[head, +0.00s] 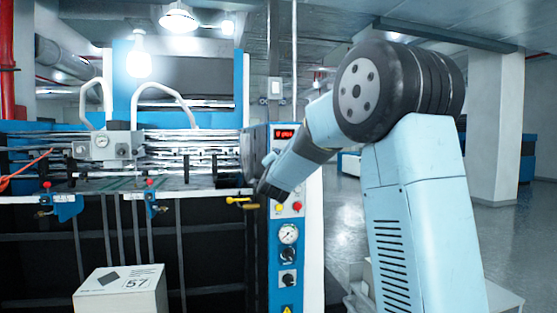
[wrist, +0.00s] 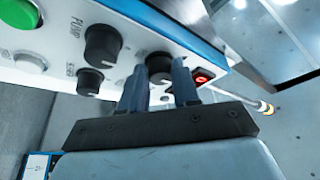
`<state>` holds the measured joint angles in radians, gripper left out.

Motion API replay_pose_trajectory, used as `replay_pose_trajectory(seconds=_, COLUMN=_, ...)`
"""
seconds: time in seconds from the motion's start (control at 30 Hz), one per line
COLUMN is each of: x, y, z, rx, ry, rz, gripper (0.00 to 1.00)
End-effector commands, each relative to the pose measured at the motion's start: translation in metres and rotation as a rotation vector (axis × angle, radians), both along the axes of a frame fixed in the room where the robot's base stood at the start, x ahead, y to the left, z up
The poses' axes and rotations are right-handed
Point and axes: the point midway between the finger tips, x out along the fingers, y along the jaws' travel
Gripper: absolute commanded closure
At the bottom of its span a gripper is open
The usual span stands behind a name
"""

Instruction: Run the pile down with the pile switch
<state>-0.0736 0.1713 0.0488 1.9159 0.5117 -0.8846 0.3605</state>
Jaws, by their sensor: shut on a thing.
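My gripper (wrist: 160,95) has its two fingers on either side of a black rotary knob (wrist: 160,66) on a white control panel (wrist: 60,32) in the wrist view. It is shut on this knob, whose label I cannot read, so I cannot tell whether it is the pile switch. The knob sits between a black knob marked PUMP (wrist: 101,43) and a small red-lit square (wrist: 203,76). In the head view my arm's end covers part of the machine's blue and white control column (head: 309,235), and the fingers are not clear there.
A smaller black knob (wrist: 90,81) and a green button (wrist: 18,12) are also on the panel. The column carries a red display (head: 284,134) and a gauge (head: 288,234). A white box marked 57 (head: 122,293) stands at lower left. Open floor lies at right.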

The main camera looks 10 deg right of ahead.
Motion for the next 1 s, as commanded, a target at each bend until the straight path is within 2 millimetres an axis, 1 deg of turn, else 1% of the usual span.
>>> replay_pose_trajectory(seconds=0.2, x=0.000, y=-0.002, z=-0.001, rx=0.000, ry=0.002, rz=-0.004, gripper=1.00)
replay_pose_trajectory(seconds=0.23, x=0.000, y=-0.002, z=-0.001, rx=0.000, ry=0.002, rz=-0.004, gripper=0.67)
replay_pose_trajectory(seconds=0.47, x=0.000, y=-0.002, z=-0.001, rx=-0.001, ry=0.001, rz=-0.003, gripper=0.44)
replay_pose_trajectory(seconds=0.77, x=-0.002, y=0.000, z=-0.001, rx=-0.001, ry=0.001, rz=-0.001, gripper=0.44)
replay_pose_trajectory(seconds=0.87, x=-0.009, y=0.002, z=-0.004, rx=-0.001, ry=0.002, rz=0.000, gripper=0.44)
replay_pose_trajectory(seconds=1.0, x=-0.029, y=0.008, z=-0.009, rx=-0.001, ry=0.001, rz=0.000, gripper=0.44)
